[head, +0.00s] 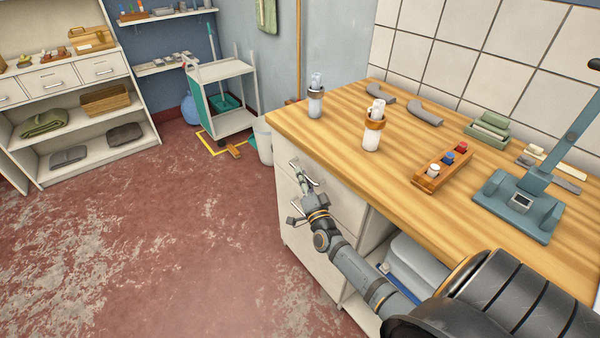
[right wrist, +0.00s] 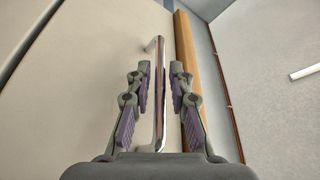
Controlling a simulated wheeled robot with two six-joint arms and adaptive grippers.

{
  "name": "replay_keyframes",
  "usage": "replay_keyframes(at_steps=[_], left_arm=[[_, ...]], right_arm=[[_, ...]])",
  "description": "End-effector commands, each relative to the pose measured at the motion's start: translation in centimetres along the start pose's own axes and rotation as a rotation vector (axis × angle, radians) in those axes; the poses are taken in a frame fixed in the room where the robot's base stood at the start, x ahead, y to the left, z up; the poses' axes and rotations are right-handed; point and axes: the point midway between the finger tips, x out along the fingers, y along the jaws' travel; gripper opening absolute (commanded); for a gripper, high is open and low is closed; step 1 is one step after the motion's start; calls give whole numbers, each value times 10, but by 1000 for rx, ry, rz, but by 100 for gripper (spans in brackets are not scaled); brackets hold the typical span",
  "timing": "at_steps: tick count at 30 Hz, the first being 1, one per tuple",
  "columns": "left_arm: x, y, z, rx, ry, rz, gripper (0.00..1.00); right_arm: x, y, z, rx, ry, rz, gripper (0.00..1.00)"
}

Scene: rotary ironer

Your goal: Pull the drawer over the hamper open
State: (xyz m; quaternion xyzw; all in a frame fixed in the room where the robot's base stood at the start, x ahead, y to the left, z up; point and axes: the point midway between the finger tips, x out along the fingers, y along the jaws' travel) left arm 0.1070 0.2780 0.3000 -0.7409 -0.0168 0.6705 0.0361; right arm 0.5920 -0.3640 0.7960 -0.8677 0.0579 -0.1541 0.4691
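The drawer (head: 347,207) has a pale front under the near left end of the wooden counter, and it looks flush with the cabinet. Its bar handle (head: 303,172) is metal. My right gripper (head: 304,193) is at the drawer front, by the handle. In the right wrist view, the handle (right wrist: 160,95) runs between the two fingers of my right gripper (right wrist: 161,75). The fingers are apart, with a visible gap on each side of the bar. The hamper is not clearly visible; the cabinet front below the drawer is partly hidden by my arm. My left gripper is out of view.
The wooden counter (head: 330,140) carries bottles (head: 373,130), a small rack (head: 442,168) and a blue-grey stand (head: 520,205). An open bay with a grey bin (head: 412,262) lies right of the drawer. The red floor (head: 180,230) in front is clear.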

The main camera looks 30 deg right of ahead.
Motion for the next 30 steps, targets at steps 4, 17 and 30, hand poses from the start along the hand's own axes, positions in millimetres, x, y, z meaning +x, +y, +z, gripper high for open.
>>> replay_keyframes(at_steps=[4, 17, 30], left_arm=[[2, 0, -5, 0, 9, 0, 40], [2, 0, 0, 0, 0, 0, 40], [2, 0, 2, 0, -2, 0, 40]], right_arm=[[15, 1, 0, -1, -1, 1, 21], [19, 0, 0, -1, -1, 1, 4], [18, 1, 0, -1, -2, 1, 0]])
